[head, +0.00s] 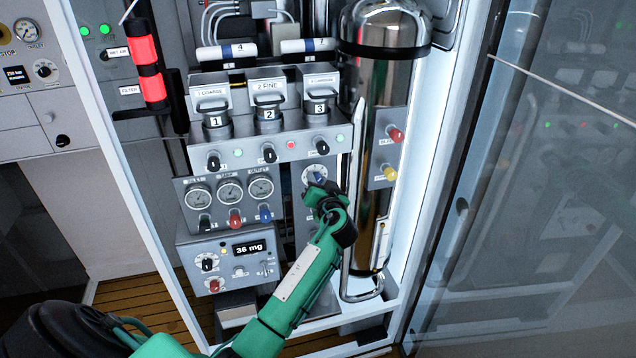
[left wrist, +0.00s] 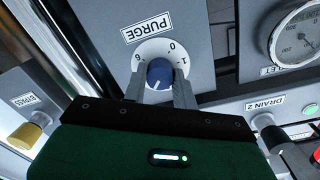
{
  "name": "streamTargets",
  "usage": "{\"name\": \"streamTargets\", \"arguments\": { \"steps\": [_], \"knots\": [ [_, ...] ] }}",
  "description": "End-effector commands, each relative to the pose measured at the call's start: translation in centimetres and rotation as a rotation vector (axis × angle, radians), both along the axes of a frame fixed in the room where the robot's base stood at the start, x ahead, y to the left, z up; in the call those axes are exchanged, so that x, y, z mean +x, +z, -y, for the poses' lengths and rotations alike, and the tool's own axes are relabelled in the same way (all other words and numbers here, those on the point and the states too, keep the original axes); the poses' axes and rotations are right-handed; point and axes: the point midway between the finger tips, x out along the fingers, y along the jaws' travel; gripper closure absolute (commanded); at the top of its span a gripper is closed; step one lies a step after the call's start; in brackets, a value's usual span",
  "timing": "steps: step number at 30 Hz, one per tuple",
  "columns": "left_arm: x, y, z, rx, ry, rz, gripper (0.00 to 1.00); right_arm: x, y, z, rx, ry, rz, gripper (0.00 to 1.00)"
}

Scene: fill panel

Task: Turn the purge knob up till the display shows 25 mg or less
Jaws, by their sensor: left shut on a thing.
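The blue purge knob (left wrist: 160,73) sits on a white dial under a label reading PURGE in the left wrist view, which shows the panel turned over. The digits 0, 1 and 6 show on the dial; its lower part is hidden. My left gripper (left wrist: 160,90) is shut on the knob, one finger on each side. In the head view the left gripper (head: 324,192) reaches the panel, and a bit of the blue knob (head: 318,177) shows beyond it. The display (head: 249,248) reads 36 mg. My right gripper is not in view.
Left of my gripper are several gauges (head: 230,190) with knobs below them. A glass door (head: 545,200) stands at the far right.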

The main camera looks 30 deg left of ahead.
Motion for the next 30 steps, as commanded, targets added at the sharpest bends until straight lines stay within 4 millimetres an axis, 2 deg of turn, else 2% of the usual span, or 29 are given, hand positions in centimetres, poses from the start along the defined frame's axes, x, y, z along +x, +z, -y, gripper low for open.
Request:
{"name": "streamTargets", "arguments": {
  "steps": [14, 15, 18, 30],
  "knots": [
    [0.02, 0.02, 0.02, 0.011, 0.0, -0.012, 0.95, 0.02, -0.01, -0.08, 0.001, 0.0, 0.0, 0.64],
    [0.03, 0.03, 0.02, 0.011, 0.0, -0.012, 0.7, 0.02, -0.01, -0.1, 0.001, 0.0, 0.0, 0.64],
    [0.02, 0.02, 0.02, 0.011, 0.0, -0.012, 0.5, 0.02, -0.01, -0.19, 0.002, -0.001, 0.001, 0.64],
    [-0.42, -0.13, 0.58, 0.01, -0.001, -0.011, 0.5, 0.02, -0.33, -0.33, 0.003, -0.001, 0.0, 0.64]
  ]
}}
